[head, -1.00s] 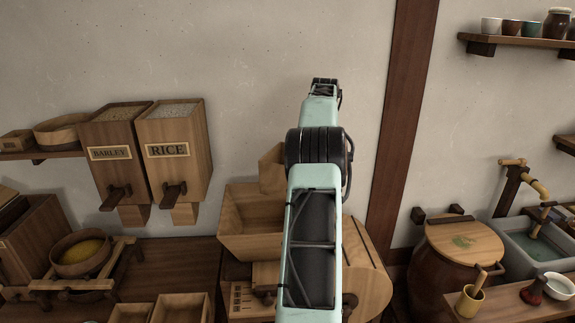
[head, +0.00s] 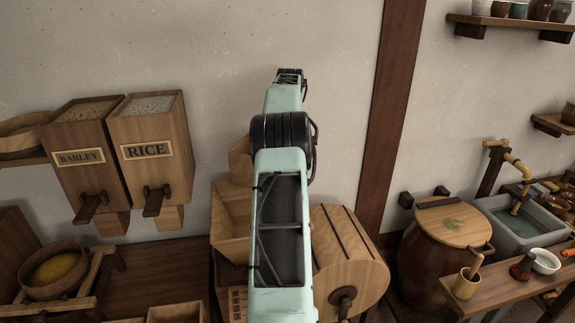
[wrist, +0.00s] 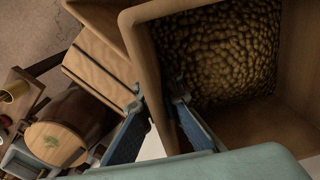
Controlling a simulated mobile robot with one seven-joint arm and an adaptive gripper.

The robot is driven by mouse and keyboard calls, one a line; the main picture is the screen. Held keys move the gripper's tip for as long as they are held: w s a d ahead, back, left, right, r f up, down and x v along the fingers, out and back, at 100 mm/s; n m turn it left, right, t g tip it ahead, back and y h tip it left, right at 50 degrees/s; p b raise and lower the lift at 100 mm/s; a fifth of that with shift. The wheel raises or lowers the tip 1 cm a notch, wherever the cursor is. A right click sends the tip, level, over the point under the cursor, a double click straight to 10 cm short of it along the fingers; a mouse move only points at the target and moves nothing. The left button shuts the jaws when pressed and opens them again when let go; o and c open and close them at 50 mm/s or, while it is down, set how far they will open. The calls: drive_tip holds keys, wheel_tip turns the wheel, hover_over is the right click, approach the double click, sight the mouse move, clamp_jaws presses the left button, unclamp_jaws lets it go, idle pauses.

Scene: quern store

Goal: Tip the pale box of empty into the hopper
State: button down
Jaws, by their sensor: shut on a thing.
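In the wrist view, my gripper (wrist: 158,100) is shut on the wall of a wooden box (wrist: 132,16), one finger outside and one inside. Brown, rounded grains (wrist: 222,50) lie in this box, so it is not empty. In the head view, a pale piece of the held box (head: 240,163) shows above the hopper (head: 228,220); my arm hides the rest of it and my gripper. The hopper is a pale wooden funnel on the machine, partly hidden by my arm. I see no grain leaving the box.
The machine's slatted drum (head: 345,255) stands right of the hopper. Barley (head: 80,150) and rice (head: 150,145) bins hang on the wall at left. A bowl of yellow grain (head: 55,272) is lower left. A lidded barrel (head: 440,265) and a basin (head: 520,222) are at right.

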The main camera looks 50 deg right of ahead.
drive_tip(key=shift+f, duration=2.25)
drive_tip(key=shift+w+d+r+t+h, duration=0.15)
drive_tip(key=shift+d+r+t+h, duration=0.15)
drive_tip(key=shift+r+h, duration=0.3)
drive_tip(key=shift+w+d+r+t+h, duration=0.1)
drive_tip(key=shift+d+r+t+h, duration=0.15)
drive_tip(key=shift+h, duration=0.3)
drive_tip(key=shift+w+d+r+t+h, duration=0.15)
drive_tip(key=shift+d+h, duration=0.2)
drive_tip(key=shift+h, duration=0.2)
drive_tip(key=shift+f, duration=0.15)
drive_tip(key=shift+d+b, duration=0.1)
drive_tip(key=shift+b, duration=0.2)
drive_tip(key=shift+h+b, duration=0.3)
drive_tip(key=shift+b, duration=0.55)
drive_tip(key=shift+d+r+t+h+b, duration=0.3)
drive_tip(key=shift+h+b, duration=0.6)
drive_tip(key=shift+b, duration=2.05)
drive_tip(key=shift+r+b, duration=0.2)
drive_tip(key=shift+b, duration=0.1)
drive_tip(key=shift+w+h+b, duration=0.1)
drive_tip(key=shift+h+b, duration=0.3)
drive_tip(key=shift+b, duration=1.35)
